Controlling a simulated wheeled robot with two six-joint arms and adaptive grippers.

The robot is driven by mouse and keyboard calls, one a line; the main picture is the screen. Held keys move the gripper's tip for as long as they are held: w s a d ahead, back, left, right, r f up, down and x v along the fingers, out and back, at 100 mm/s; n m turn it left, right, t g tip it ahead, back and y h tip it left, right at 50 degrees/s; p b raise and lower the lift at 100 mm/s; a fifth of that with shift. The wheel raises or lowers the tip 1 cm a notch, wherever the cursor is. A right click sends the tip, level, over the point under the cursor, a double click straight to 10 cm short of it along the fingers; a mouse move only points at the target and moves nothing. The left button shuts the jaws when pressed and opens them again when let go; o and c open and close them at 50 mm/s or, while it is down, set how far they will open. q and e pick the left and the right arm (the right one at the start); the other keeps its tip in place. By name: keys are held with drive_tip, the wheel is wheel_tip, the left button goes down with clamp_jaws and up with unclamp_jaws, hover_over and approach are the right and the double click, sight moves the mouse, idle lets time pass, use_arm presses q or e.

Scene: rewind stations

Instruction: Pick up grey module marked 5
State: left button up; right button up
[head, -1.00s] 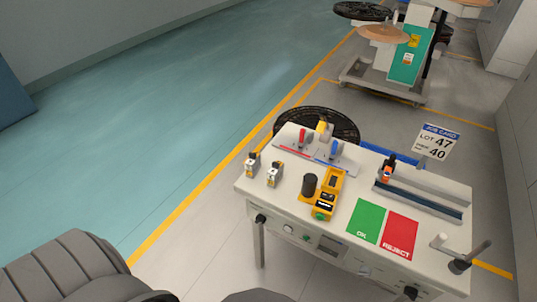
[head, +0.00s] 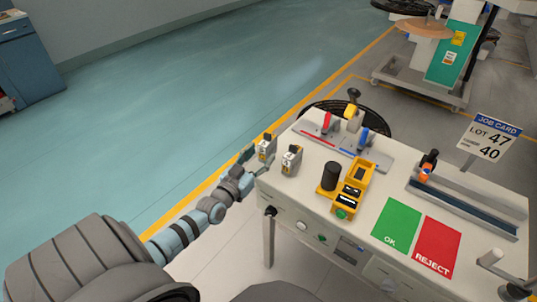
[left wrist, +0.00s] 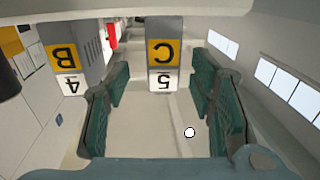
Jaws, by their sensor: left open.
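The grey module marked 5 (left wrist: 163,72), with a yellow C label, appears upside down in the left wrist view, ahead and in line with the gap between the fingers. In the head view it is the left one of two small modules (head: 266,148) at the table's left corner. My left gripper (head: 254,163) is open beside that corner. Its green-padded fingers also show in the left wrist view (left wrist: 160,92); no contact with the module is visible. The grey module marked 4 (left wrist: 70,70), with a B label, stands beside it, at right in the head view (head: 291,160). My right gripper is out of view.
The white table (head: 300,200) holds a yellow device with a black cylinder (head: 350,187), red and blue levers (head: 345,130), a green OK pad (head: 397,226), a red REJECT pad (head: 437,246) and a rail (head: 465,197). Floor left of the table is clear.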

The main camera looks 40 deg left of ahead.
sight(268, 144)
use_arm(q)
drive_tip(key=shift+w+a, duration=0.1)
drive_tip(key=shift+w, duration=0.25)
drive_tip(key=w+b, duration=0.3)
drive_tip(key=w, duration=0.1)
drive_tip(key=shift+a+r, duration=0.15)
drive_tip(key=shift+a, duration=0.2)
drive_tip(key=shift+w, duration=0.45)
drive_tip(key=shift+r, duration=0.1)
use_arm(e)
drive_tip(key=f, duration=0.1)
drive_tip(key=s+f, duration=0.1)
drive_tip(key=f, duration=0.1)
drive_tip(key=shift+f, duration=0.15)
use_arm(q)
drive_tip(key=shift+s+r, duration=0.1)
drive_tip(key=c, duration=0.6)
clamp_jaws()
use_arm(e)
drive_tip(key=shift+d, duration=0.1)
